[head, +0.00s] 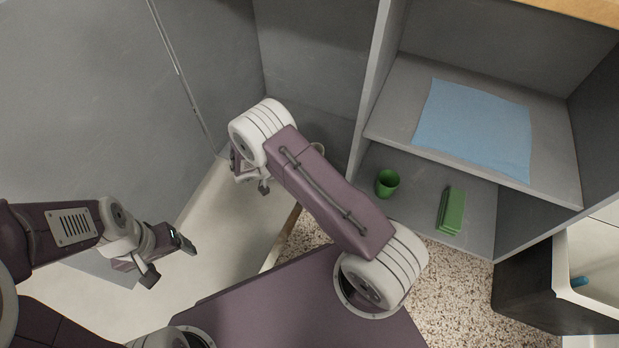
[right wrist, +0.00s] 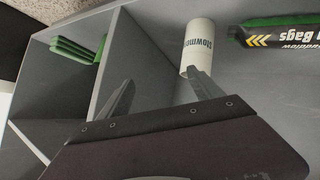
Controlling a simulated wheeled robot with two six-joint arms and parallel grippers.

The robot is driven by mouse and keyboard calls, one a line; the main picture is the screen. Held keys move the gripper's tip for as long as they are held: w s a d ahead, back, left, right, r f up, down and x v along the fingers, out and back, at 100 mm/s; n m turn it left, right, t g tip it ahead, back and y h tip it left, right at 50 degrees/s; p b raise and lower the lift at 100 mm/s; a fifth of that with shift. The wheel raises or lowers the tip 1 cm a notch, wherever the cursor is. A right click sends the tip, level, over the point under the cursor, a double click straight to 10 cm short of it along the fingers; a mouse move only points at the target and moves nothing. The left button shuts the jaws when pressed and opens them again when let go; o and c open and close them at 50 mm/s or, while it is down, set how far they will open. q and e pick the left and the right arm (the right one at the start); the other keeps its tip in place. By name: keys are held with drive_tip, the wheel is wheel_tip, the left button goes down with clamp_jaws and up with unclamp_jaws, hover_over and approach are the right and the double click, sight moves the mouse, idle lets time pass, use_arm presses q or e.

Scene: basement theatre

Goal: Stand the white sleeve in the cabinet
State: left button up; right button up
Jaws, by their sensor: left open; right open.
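The white sleeve (right wrist: 199,42) is a white cylinder with dark lettering in the right wrist view. It is inside the grey cabinet (right wrist: 138,60), in the bay beyond the divider from the green stack. In the head view only a pale rim (head: 319,147) shows behind my right arm, probably the sleeve's. My right gripper (right wrist: 160,76) is open and empty, with one fingertip close to the sleeve's near end; I cannot tell if they touch. It also shows in the head view (head: 252,182). My left gripper (head: 170,258) is open and empty, away from the cabinet.
A blue cloth (head: 475,125) lies on the upper shelf. Below it are a green cup (head: 387,182) and a green stack (head: 451,210). A black and green bag roll (right wrist: 275,30) lies near the sleeve. A cabinet divider (head: 372,80) stands right of my right arm.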

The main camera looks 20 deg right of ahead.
drive_tip(key=s+a+r+n+y, duration=0.3)
drive_tip(key=s+r+n+y, duration=0.2)
drive_tip(key=s, duration=0.3)
drive_tip(key=s+a+r+n+y, duration=0.4)
drive_tip(key=s+r+n+y, duration=0.2)
drive_tip(key=s, duration=0.3)
drive_tip(key=shift+r, duration=0.5)
